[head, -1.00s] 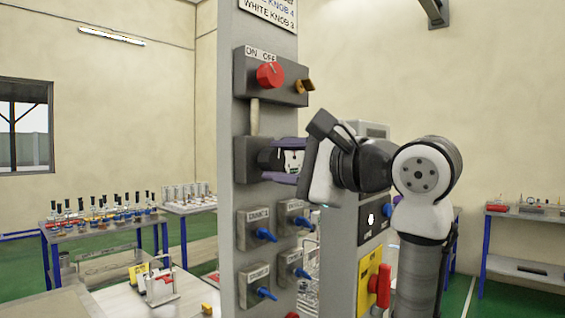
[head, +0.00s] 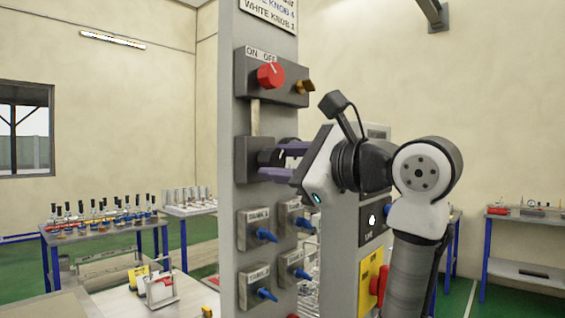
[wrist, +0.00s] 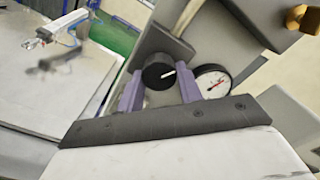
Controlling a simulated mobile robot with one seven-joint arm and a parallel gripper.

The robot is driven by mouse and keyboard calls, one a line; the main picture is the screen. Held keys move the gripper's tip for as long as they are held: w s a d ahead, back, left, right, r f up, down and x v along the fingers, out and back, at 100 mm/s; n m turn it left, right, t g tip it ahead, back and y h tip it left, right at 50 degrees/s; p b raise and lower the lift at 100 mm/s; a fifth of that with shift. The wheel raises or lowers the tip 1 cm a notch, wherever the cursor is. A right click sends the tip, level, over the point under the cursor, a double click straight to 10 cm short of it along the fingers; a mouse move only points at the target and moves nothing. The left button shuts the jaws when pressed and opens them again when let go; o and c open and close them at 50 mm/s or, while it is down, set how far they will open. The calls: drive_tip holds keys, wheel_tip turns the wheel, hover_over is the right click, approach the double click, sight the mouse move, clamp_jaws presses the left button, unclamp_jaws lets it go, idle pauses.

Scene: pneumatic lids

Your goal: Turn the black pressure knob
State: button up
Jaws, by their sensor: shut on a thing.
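The black pressure knob (head: 268,157) sticks out of a grey box on the grey panel column, below the red knob box. In the wrist view the black knob (wrist: 157,76) has a white mark pointing toward a round white gauge (wrist: 212,84) with a red needle. My gripper (head: 276,160) has its purple fingers on either side of the knob, shut on it. The fingers also show in the wrist view (wrist: 160,88), with the hand rolled relative to the panel. The gauge is not clearly visible in the head view.
Above is a box with a red knob (head: 270,76) and a brass knob (head: 305,87). Below are several blue valve knobs (head: 266,235). A yellow panel with a red handle (head: 383,283) stands near my arm. Side tables (head: 100,232) hold glassware.

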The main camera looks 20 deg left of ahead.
drive_tip(key=o, duration=1)
drive_tip(key=b+v, duration=0.4)
drive_tip(key=v, duration=1)
